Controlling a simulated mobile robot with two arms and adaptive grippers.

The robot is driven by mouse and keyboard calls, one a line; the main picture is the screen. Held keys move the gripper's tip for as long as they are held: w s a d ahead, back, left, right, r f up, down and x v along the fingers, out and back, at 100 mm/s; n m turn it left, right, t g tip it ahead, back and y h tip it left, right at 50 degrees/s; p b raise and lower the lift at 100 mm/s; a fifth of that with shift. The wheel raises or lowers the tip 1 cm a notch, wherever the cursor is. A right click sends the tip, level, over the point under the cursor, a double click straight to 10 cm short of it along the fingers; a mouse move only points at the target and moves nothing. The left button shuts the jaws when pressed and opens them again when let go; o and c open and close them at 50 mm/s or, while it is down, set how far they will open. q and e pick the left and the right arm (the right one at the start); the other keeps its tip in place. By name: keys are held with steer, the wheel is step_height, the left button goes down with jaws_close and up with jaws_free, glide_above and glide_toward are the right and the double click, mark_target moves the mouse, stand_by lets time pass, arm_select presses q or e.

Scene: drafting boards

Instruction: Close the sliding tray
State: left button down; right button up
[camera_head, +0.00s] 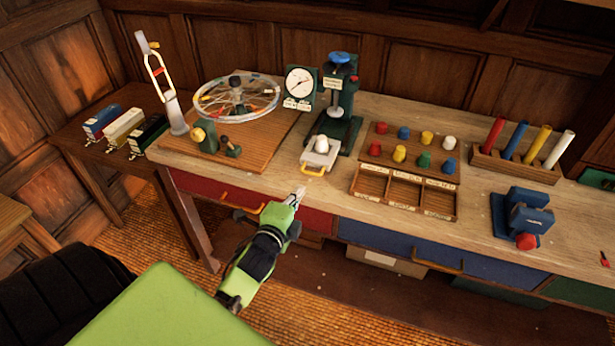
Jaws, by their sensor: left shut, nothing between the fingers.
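The sliding tray (331,160) is a small pale tray with a yellow handle (313,171) at its front. It sticks out toward me from the base of a dark green press (345,130) with a blue knob on top. A white rounded piece (321,145) sits on the tray. My left gripper (299,193) is shut and empty, just in front of the workbench edge and a little nearer to me than the yellow handle. A gap shows between fingertips and handle. My right gripper is not in view.
Left of the tray are a round dial gauge (299,86) and a wheel (236,97) on a wooden board (270,135). Right of it are a peg board (411,145), a compartment box (404,192) and a blue vise (522,215). The bench top (300,198) in front is clear.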

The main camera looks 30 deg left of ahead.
mark_target(310, 173)
arm_select(q)
steer(key=p+x, duration=0.1)
steer(key=x, duration=0.4)
steer(key=shift+w+r, duration=0.15)
steer(key=shift+w, duration=0.15)
steer(key=shift+x, duration=0.9)
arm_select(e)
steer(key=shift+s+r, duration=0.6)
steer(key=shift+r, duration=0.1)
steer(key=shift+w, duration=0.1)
